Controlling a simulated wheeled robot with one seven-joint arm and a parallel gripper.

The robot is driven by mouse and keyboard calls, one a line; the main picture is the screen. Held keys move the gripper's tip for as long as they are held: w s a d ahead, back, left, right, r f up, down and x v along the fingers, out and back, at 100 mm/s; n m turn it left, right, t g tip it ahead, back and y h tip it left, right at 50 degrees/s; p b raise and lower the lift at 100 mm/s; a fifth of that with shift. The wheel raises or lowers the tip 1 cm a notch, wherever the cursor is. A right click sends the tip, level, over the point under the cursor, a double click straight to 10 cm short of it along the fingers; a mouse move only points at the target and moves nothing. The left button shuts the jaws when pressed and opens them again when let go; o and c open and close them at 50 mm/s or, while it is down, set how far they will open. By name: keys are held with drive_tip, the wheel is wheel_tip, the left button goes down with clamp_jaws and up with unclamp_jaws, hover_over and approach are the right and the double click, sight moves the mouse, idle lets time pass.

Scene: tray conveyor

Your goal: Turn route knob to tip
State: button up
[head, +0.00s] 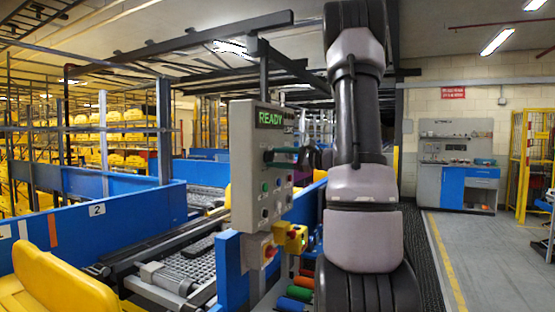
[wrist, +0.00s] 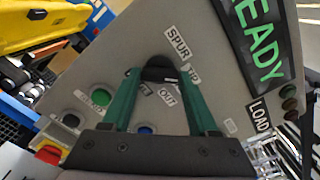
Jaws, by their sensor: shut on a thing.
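The black route knob (wrist: 160,70) is on the grey control panel (wrist: 75,75). In the wrist view, my gripper (wrist: 156,76) has its two green fingers on either side of the knob and is shut on it. Labels SPUR (wrist: 177,43), TIP (wrist: 193,75) and OUT (wrist: 167,97) sit around the knob, with another label partly hidden by a finger. I cannot tell which label the knob points to. In the head view, my gripper (head: 272,158) reaches the panel (head: 245,185) from the right, and the knob is hidden.
The panel's display (head: 270,118) reads READY. A green button (wrist: 100,97) and a blue button (wrist: 145,130) lie close to my fingers. A yellow box with a red button (head: 291,238) is below the panel. The conveyor (head: 185,270) runs to its left.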

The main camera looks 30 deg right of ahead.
idle(0.3)
drive_tip(key=o, duration=1.4)
drive_tip(key=shift+d, duration=0.1)
drive_tip(key=v, duration=1)
drive_tip(key=shift+s+d, duration=0.2)
drive_tip(key=shift+s, duration=0.15)
